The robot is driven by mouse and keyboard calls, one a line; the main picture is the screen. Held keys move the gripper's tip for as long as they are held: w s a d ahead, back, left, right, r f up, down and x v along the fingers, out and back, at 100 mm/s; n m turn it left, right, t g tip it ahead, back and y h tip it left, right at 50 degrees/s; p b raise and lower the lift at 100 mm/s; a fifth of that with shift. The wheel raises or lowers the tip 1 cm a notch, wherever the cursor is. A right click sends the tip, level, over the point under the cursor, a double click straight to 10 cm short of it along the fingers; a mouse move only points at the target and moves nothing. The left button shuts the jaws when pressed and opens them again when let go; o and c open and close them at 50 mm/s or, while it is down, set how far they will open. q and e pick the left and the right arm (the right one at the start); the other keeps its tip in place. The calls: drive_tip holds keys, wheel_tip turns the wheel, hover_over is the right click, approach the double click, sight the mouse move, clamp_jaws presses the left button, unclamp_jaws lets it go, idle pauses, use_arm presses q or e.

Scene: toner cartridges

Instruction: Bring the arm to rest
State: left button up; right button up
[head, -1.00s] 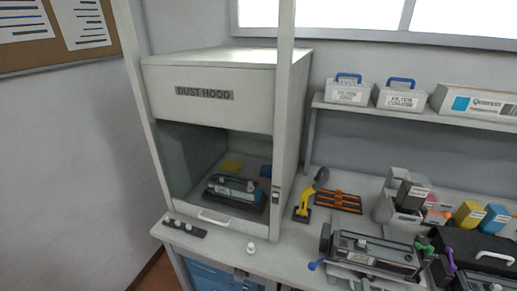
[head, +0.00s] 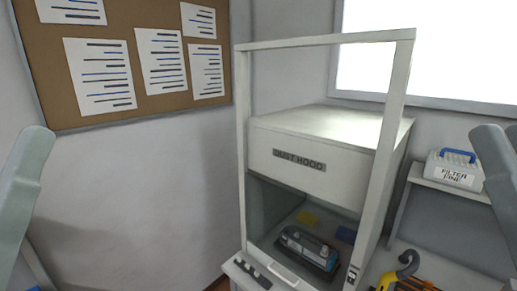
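No gripper shows in the head view. Grey-green links of my arms rise upright at the left and right picture edges, and their gripper ends are outside the picture. The dust hood (head: 320,167) stands right of centre with its front opening showing. A dark toner cartridge (head: 308,247) with a blue-grey label lies inside on the hood floor.
A tall pale frame (head: 397,100) rises around the hood front. A filter box (head: 455,169) with a blue handle sits on the shelf at right. A yellow tool (head: 398,278) is partly cut off at the lower right. A cork board (head: 140,108) hangs on the left wall.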

wheel_tip(320, 180, up, 24)
drive_tip(key=p, duration=2.1)
drive_tip(key=shift+r, duration=0.15)
